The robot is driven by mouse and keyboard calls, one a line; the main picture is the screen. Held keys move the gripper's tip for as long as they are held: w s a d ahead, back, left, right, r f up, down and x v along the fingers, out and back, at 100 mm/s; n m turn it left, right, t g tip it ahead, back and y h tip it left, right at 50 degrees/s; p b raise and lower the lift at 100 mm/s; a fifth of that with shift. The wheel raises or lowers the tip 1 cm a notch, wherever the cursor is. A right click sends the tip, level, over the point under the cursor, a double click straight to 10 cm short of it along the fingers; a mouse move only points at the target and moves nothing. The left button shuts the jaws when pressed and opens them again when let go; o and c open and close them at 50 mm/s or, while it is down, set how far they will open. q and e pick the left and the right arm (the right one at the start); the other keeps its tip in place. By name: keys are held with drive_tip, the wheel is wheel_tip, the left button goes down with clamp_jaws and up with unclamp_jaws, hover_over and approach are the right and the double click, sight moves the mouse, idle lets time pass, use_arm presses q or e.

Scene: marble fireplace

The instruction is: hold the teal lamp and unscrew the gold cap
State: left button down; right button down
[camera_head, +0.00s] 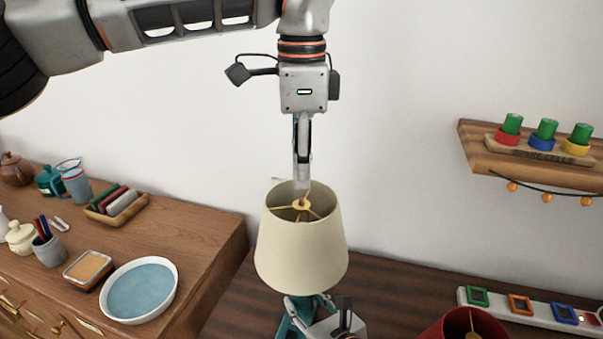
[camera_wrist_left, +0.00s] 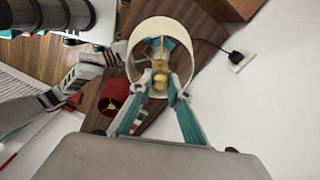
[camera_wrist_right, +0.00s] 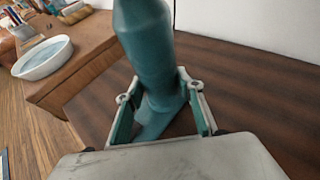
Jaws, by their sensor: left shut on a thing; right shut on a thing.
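The teal lamp (camera_wrist_right: 148,50) stands on the dark wooden top, its body filling the middle of the right wrist view. Its cream shade (camera_head: 302,245) hides its upper part in the head view. My right gripper (camera_wrist_right: 158,98) is shut on the lamp's teal body below the shade. My left gripper (camera_head: 303,186) points down into the shade's open top from above. The left wrist view shows its fingers shut on the gold cap (camera_wrist_left: 159,78) at the centre of the shade's gold frame. In the head view the fingertips partly hide the cap.
A red lampshade (camera_head: 462,326) stands close to the right of the lamp. A white strip with coloured frames (camera_head: 520,306) lies beyond it. A wall shelf (camera_head: 490,155) is at upper right. A wooden cabinet (camera_head: 205,222) at left carries a blue-white dish (camera_head: 140,290) and several small items.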

use_arm(q)
wheel_tip(320, 180, up, 3)
drive_tip(key=shift+f, duration=0.2)
use_arm(e)
drive_tip(key=c, duration=1.2)
unclamp_jaws()
drive_tip(key=shift+c, duration=0.2)
